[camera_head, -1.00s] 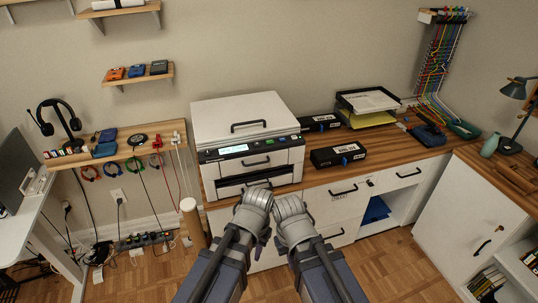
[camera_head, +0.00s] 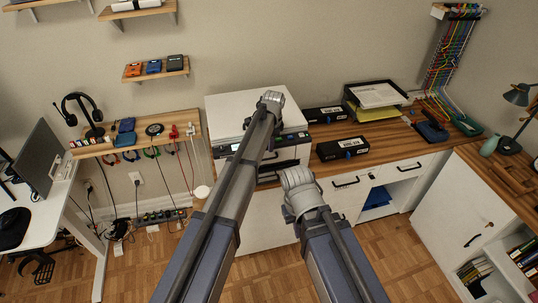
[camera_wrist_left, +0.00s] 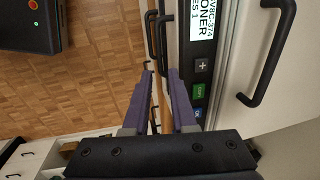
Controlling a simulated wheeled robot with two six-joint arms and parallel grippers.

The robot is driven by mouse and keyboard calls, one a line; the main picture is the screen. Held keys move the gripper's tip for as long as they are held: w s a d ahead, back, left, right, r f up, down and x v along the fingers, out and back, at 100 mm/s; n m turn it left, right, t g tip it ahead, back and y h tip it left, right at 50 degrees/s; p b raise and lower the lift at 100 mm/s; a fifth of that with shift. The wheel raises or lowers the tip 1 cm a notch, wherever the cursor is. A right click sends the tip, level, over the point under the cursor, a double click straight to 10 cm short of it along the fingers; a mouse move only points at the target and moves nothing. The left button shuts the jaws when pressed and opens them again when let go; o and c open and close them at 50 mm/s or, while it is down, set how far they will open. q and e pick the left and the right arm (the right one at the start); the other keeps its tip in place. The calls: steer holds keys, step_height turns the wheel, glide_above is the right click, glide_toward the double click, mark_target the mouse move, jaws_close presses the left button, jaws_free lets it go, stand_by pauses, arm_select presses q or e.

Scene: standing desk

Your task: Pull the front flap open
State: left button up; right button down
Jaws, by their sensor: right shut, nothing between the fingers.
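The white printer (camera_head: 230,112) stands on the wooden desk, with its dark control panel along the front top edge. Its front, with black bar handles (camera_head: 288,163), is partly hidden by my left arm. My left gripper (camera_head: 272,99) is over the printer's top front; its fingertips are hidden in the head view. In the left wrist view its purple fingers (camera_wrist_left: 159,85) are apart with nothing between them. Ahead of them are black front handles (camera_wrist_left: 154,35), beside the control panel (camera_wrist_left: 197,85). My right gripper (camera_head: 297,179) is shut and empty, low in front of the desk.
A black box (camera_head: 342,149) and another (camera_head: 325,114) lie right of the printer, with a paper tray (camera_head: 375,97) behind. A wall shelf (camera_head: 100,147) with a headset is at the left. Drawers with handles (camera_head: 346,183) are below the desk. The floor in front is clear.

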mark_target(269, 155)
arm_select(q)
steer(key=f+b, duration=0.2)
steer(key=w+f+b, duration=0.1)
steer(key=f+b, duration=0.1)
steer(key=f, duration=0.1)
steer(key=f+b, duration=0.2)
steer(key=b, duration=0.1)
steer(key=shift+w+a+f, duration=0.15)
steer(key=shift+a+f, duration=0.05)
steer(key=shift+r, duration=0.1)
steer(key=shift+c, duration=0.2)
jaws_close()
stand_by(1.0)
